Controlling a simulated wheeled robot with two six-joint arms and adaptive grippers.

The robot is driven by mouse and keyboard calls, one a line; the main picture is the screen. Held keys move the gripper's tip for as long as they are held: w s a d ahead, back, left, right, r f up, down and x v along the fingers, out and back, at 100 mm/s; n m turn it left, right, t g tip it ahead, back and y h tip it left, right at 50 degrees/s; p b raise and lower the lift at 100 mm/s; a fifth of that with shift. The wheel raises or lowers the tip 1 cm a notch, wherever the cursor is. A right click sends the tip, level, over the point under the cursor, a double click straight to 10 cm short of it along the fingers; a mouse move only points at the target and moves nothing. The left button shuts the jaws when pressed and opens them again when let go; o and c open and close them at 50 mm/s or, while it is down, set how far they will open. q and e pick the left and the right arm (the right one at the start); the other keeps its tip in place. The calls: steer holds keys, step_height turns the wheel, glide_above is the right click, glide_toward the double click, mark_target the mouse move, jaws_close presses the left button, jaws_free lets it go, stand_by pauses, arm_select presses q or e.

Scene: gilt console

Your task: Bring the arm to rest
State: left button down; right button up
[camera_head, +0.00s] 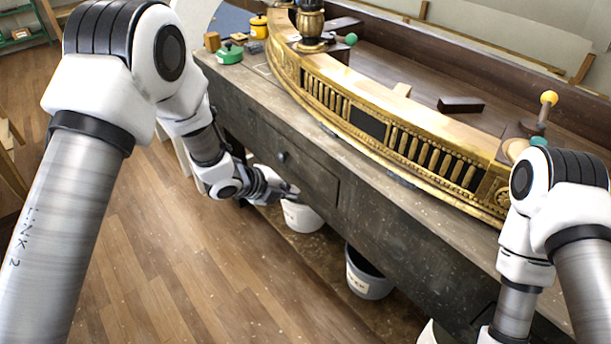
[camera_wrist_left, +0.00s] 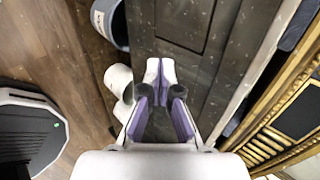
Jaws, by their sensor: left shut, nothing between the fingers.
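My left arm comes in from the left in the head view. Its gripper (camera_head: 287,194) hangs in front of the workbench's drawer front, above a white bucket. In the left wrist view the gripper (camera_wrist_left: 160,72) has its white fingertips together with nothing between them. The purple-sided fingers point along the dark bench front. My right arm shows at the right of the head view, bent downward beside the bench edge. Its gripper is out of the picture.
The dark workbench (camera_head: 262,130) carries a long curved gilt piece (camera_head: 345,105). A green pot (camera_head: 229,55) and a yellow pot (camera_head: 259,27) stand at its far end. A white bucket (camera_head: 302,217) and a grey bucket (camera_head: 368,278) stand below. The wooden floor (camera_head: 190,270) is open at left.

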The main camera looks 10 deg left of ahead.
arm_select(q)
steer(key=s+a+f+n+g+y+p, duration=0.1)
steer(key=s+f+n+g, duration=0.15)
steer(key=s+f, duration=0.45)
steer(key=s+a+f+n+g+p, duration=0.1)
steer(key=s+a+f+n+p, duration=0.15)
steer(key=s+f, duration=0.45)
steer(key=s+a+f+n+g+y, duration=0.1)
steer(key=s+a+n+y, duration=0.1)
steer(key=s+n, duration=0.8)
steer(key=s+a+f+n+g+y, duration=0.1)
steer(key=s+a+n, duration=0.4)
steer(key=s+n, duration=0.6)
steer(key=shift+s+a+n+g+y, duration=0.3)
steer(key=shift+s+g+y, duration=0.15)
steer(key=shift+g+y, duration=0.5)
